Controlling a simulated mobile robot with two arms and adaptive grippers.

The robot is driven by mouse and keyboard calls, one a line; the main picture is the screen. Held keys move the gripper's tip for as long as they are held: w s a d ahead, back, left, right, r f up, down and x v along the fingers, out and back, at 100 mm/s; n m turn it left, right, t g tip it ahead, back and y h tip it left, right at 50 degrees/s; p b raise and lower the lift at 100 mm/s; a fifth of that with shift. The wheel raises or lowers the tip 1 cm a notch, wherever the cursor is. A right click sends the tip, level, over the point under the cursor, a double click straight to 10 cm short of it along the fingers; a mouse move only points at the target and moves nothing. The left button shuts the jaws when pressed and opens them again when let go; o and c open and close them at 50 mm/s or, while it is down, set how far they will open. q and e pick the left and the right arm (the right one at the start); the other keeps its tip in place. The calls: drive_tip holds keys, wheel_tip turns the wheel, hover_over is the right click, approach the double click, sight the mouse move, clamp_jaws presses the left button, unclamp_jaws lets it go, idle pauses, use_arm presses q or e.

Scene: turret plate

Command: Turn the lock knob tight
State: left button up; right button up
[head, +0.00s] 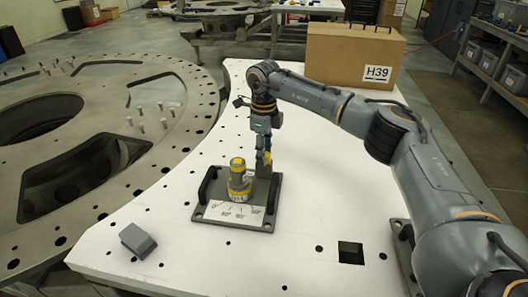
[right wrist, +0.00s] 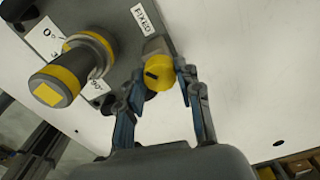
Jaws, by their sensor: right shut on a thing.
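The lock knob (right wrist: 159,77), grey with a yellow end and a dark mark on it, sits between the fingers of my right gripper (right wrist: 161,72) in the right wrist view. The fingers are shut on its sides. In the head view my right gripper (head: 263,163) points down at the back right of the grey plate (head: 251,224) and hides most of the knob. A larger grey and yellow cylinder (head: 239,180) stands upright on the plate beside it; it also shows in the right wrist view (right wrist: 72,68). My left gripper is not in view.
Black handles (head: 207,184) flank the plate on the white table (head: 180,215). A grey block (head: 137,240) lies at the front left. A brown case (head: 338,55) marked H39 stands at the back. A large ring with holes (head: 170,95) is at left.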

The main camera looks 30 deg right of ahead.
drive_tip(key=m, duration=0.6)
drive_tip(key=shift+m, duration=0.4)
idle(0.3)
drive_tip(key=o, duration=1.2)
drive_tip(key=shift+c, duration=0.2)
wheel_tip(320, 180, up, 12)
